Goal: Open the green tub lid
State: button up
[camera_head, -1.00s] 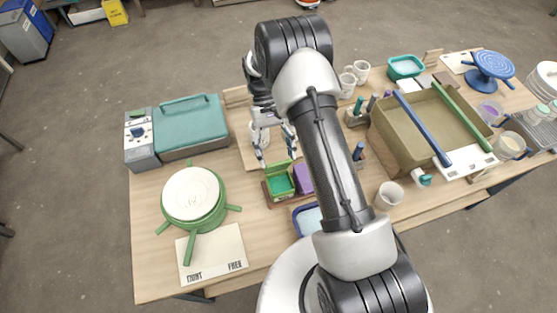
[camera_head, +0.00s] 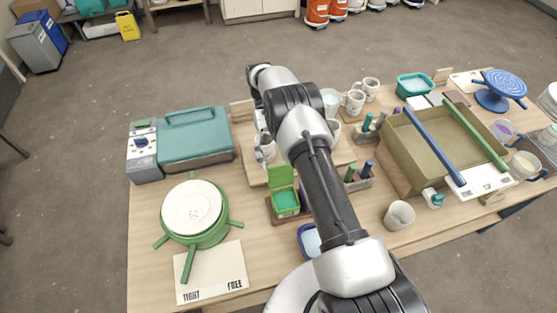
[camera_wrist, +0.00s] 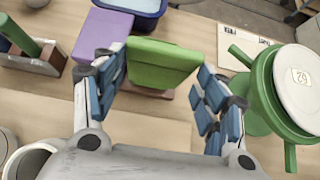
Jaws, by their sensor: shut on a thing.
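The green tub (camera_head: 286,202) sits on a small brown base near the table's front middle. Its green lid (camera_head: 281,176) stands raised at the tub's far side, showing the tub's teal-green inside. In the wrist view the lid (camera_wrist: 160,62) is a broad green panel between my fingers and hides the inside of the tub. My gripper (camera_wrist: 160,80) is shut on the lid, one blue-padded finger at each side edge. In the head view my gripper (camera_head: 271,158) is just beyond the lid, partly hidden by my arm.
A purple tub (camera_wrist: 102,36) and a blue tub (camera_head: 309,241) stand close by. A teal-lidded case (camera_head: 195,138) is at back left. Bare table lies between stand and tub.

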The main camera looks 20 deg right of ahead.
jog(key=shift+f, duration=0.4)
dwell(0.5)
jog(key=o, duration=1.1)
jog(key=shift+g, duration=0.3)
jog(key=o, duration=0.4)
jog(key=shift+w+r, duration=0.15)
jog(key=shift+r, duration=0.15)
